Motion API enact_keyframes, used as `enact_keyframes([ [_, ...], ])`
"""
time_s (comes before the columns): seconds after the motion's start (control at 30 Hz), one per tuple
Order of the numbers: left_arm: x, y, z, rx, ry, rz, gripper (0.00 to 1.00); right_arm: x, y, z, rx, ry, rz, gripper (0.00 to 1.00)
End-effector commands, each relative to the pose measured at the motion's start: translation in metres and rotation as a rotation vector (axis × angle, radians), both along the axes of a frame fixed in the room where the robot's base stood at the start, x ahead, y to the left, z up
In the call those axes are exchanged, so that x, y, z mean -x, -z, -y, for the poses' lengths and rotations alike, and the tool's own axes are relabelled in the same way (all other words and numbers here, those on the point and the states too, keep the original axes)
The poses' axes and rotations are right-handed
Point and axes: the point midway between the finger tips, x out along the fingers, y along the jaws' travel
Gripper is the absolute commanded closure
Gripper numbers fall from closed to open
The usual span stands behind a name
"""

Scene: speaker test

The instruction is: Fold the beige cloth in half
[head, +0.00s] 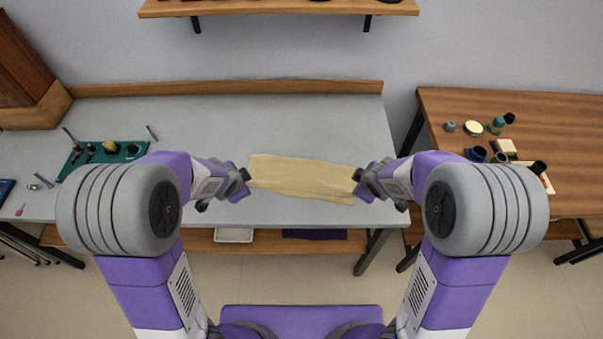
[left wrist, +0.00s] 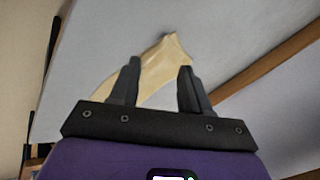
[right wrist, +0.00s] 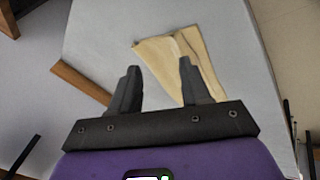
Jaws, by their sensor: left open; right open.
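The beige cloth (head: 300,177) lies on the grey table in the head view, as a wide, shallow strip with some creases. My left gripper (head: 245,180) is at its left end, and my right gripper (head: 359,181) is at its right end. In the left wrist view the cloth (left wrist: 160,68) shows between and beyond the open fingers of my left gripper (left wrist: 157,80). In the right wrist view the cloth (right wrist: 180,55) lies beyond the open fingers of my right gripper (right wrist: 160,82). Whether either gripper touches the cloth I cannot tell.
The grey table (head: 290,115) is clear behind the cloth. A green tray (head: 103,155) with small items stands at the left. A brown side table (head: 550,130) at the right holds several cups and small things. A shelf (head: 280,8) hangs above the back.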

Motion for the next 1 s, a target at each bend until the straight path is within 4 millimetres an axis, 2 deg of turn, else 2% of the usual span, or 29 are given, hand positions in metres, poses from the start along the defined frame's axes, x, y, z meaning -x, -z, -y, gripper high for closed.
enact_keyframes([
  [0.1, 0.007, -0.008, 0.0, 0.002, 0.0, 0.001, 0.53, 0.007, -0.009, -0.001, -0.002, -0.002, 0.002, 0.53],
  [0.37, 0.008, -0.009, 0.0, 0.0, 0.0, -0.001, 0.55, 0.008, -0.009, 0.0, 0.0, 0.0, -0.001, 0.55],
  [0.67, -0.001, -0.007, -0.002, 0.003, 0.019, 0.001, 1.0, -0.001, -0.008, -0.01, -0.001, -0.02, 0.003, 1.0],
  [1.0, -0.028, -0.005, -0.005, 0.008, 0.088, 0.012, 1.0, -0.028, -0.005, -0.044, -0.007, -0.092, 0.014, 1.0],
])
